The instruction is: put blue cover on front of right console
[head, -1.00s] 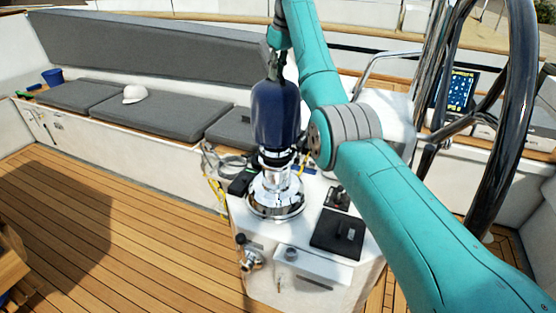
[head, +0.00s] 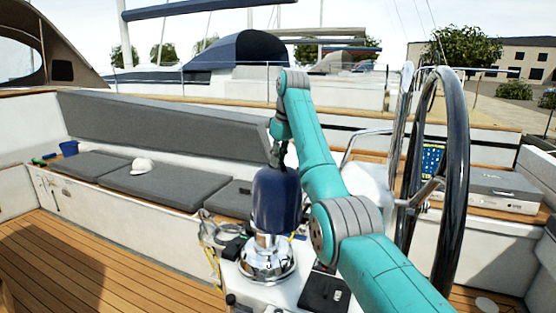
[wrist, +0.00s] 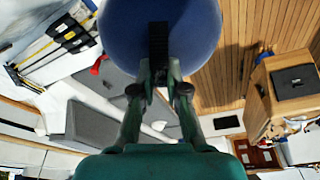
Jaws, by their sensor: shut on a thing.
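The blue cover (head: 276,200) is a dark blue, rounded cap, held nearly upright in the head view. It also fills the top middle of the wrist view (wrist: 200,30). My gripper (head: 279,158) is shut on the top of the cover; its fingers show in the wrist view (wrist: 160,82). The chrome winch (head: 267,262) stands on the white console (head: 290,293) just below the cover. The cover's lower edge overlaps the winch's top in the picture. I cannot tell whether it is around the winch or above it. The console's front is mostly cut off.
A black panel (head: 325,292) lies on the console right of the winch. The steering wheel (head: 455,190) stands to the right. A grey-cushioned bench (head: 185,181) with a white cap (head: 142,166) runs along the back. The teak floor (head: 95,260) at left is clear.

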